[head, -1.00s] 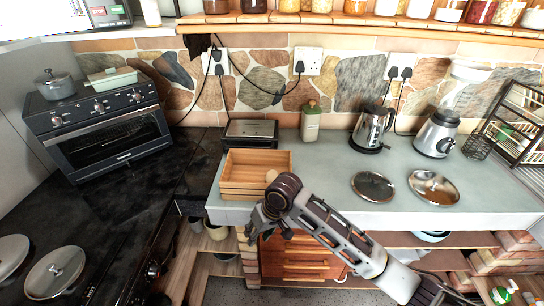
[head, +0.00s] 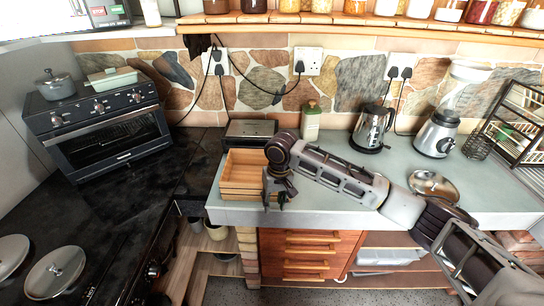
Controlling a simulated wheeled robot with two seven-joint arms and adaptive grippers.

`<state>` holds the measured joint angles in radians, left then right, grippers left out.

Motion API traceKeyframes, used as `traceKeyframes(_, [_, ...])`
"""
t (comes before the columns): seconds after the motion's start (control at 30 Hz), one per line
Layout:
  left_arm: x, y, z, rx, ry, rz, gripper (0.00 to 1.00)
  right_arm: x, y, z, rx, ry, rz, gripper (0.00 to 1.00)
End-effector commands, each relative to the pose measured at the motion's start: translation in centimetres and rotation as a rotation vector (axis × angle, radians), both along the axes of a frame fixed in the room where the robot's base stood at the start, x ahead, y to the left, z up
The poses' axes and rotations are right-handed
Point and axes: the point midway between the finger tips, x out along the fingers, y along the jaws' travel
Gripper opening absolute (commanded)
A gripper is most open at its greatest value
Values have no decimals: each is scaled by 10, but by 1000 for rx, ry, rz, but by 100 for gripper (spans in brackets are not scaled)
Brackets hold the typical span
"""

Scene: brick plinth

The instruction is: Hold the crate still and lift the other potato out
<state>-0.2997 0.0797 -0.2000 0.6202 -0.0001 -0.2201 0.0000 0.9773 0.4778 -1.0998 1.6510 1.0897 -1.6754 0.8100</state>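The wooden crate (head: 241,190) stands on the grey worktop near its front left corner. Its slatted front and left part show; my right arm and gripper cover its right end. No potato shows in the crate; its right part is hidden behind my wrist. My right gripper (head: 277,205) points down at the crate's right front corner, with its fingertips apart and nothing visible between them. I cannot tell whether it touches the crate. My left gripper is out of view.
A toaster (head: 250,132) stands behind the crate and a green canister (head: 311,122) to its right. A kettle (head: 371,128), a blender (head: 437,134) and a metal lid (head: 433,187) are farther right. The black hob (head: 110,225) lies left.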

Motion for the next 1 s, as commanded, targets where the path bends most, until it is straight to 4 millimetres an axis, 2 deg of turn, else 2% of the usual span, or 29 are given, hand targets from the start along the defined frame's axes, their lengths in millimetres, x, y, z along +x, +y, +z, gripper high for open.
traceKeyframes(0.13, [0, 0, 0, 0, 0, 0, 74, 16, -16, 13, -33, 6, -57, 36])
traceKeyframes(0.4, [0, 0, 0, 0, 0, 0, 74, 30, -33, 27, -61, 18, -123, 36])
traceKeyframes(1.0, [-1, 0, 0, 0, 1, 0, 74, 44, -51, 42, -86, 26, -189, 36])
